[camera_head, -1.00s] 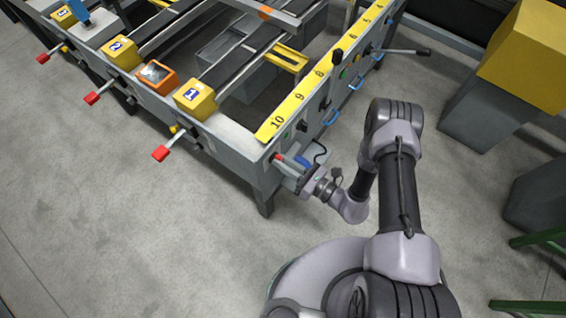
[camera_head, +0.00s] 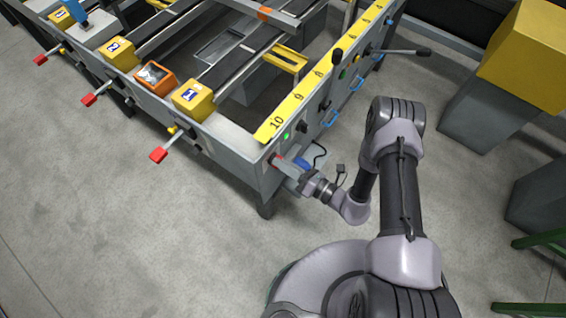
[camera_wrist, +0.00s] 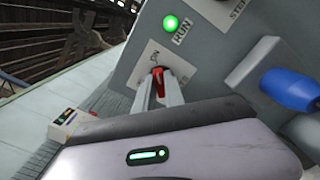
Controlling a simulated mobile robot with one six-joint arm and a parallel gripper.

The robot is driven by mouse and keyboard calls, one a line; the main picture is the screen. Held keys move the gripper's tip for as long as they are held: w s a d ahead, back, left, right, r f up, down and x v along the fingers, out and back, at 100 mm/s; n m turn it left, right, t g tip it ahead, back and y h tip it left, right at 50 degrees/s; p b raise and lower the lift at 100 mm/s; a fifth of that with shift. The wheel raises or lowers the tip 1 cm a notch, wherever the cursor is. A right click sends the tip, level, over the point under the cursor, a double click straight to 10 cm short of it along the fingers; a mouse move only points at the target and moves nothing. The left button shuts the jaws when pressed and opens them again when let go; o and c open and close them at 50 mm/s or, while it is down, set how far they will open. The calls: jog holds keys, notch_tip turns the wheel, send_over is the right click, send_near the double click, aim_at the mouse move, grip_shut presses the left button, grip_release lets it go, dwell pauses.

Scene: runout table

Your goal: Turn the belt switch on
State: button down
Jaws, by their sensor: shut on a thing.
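The belt switch (camera_wrist: 158,80) is a small red lever on a white plate on the grey panel, its tip toward the word ON. My gripper (camera_wrist: 158,92) has a finger on each side of the lever and is shut on it. The RUN lamp (camera_wrist: 170,24) above the switch glows green. It also shows lit in the head view (camera_head: 287,136). In the head view my gripper (camera_head: 280,164) is at the table's near corner, and the switch is mostly hidden by it.
A blue handle or plug (camera_wrist: 290,90) sits right of the switch, close to my gripper. A STEP label (camera_wrist: 238,8) is at the panel's top. Red-tipped levers (camera_head: 158,155) stick out of the table's left side. The floor (camera_head: 130,230) in front is clear.

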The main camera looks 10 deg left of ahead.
dwell(0.3)
jog(key=c, duration=1.4)
grip_release()
jog(key=shift+c, duration=0.2)
jog(key=p+v, duration=0.3)
jog(key=v, duration=1.4)
jog(key=shift+d, duration=0.25)
jog(key=shift+s, duration=0.15)
